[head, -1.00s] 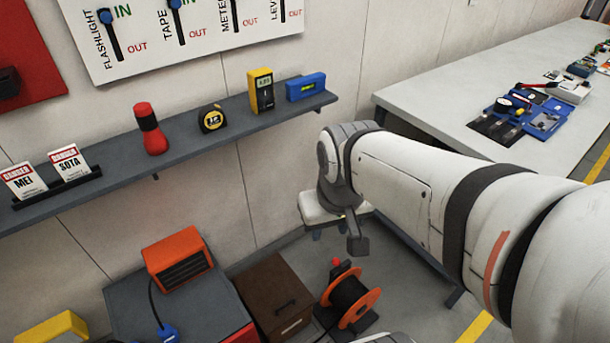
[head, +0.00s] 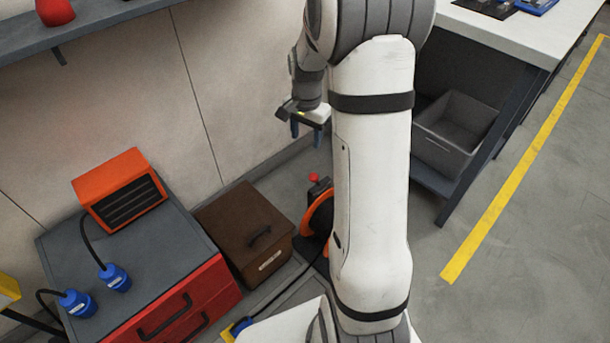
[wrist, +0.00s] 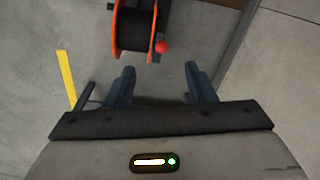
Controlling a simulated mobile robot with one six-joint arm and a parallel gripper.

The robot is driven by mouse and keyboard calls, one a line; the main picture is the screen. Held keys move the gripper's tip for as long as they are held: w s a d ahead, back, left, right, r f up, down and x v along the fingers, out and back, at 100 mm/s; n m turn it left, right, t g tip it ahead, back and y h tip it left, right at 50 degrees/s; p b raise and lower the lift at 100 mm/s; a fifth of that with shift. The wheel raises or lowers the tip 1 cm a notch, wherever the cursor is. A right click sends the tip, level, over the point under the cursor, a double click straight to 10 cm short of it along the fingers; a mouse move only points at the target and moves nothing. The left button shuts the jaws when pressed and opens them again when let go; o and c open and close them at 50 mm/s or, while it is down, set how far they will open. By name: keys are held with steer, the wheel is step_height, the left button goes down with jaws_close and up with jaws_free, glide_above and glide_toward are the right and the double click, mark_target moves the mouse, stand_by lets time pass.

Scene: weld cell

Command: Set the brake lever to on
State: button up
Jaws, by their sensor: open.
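The brake lever shows as a red knob (head: 314,177) on the cable reel in the head view, and as a red ball (wrist: 161,47) at the reel's right side in the wrist view. The reel (wrist: 133,30) has orange flanges and a dark drum; in the head view the reel (head: 317,216) is partly hidden behind my arm. My gripper (wrist: 159,74) is open and empty, its two blue-grey fingers apart, with the red knob ahead of the gap. In the head view my gripper (head: 308,128) hangs above the reel, apart from it. The lever's on/off marks cannot be read.
A brown box (head: 245,228) stands just left of the reel. A red drawer cabinet (head: 150,285) with an orange heater (head: 120,188) is further left. A workbench (head: 500,38) with a grey bin (head: 455,130) below stands right. Open floor lies beyond the yellow line (head: 520,160).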

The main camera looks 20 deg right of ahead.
mark_target(313, 176)
steer(key=w+d+f+m+b, duration=0.1)
steer(key=f, duration=0.3)
steer(key=w+d+f+m+b, duration=0.1)
steer(key=d+f+b, duration=0.1)
steer(key=f, duration=0.3)
steer(key=w+d+f+m+b, duration=0.1)
steer(key=f, duration=0.4)
steer(key=shift+w+d+g+b, duration=0.15)
steer(key=shift+w+g+b, duration=0.15)
steer(key=shift+w+b, duration=0.1)
step_height(313, 176, down, 8)
steer(key=b, duration=0.3)
steer(key=shift+r, duration=0.15)
steer(key=shift+c, duration=0.4)
jaws_close()
steer(key=shift+a, duration=0.3)
steer(key=shift+s+d, duration=0.1)
steer(key=shift+d, duration=0.05)
steer(key=shift+r+y, duration=0.1)
steer(key=shift+y, duration=0.2)
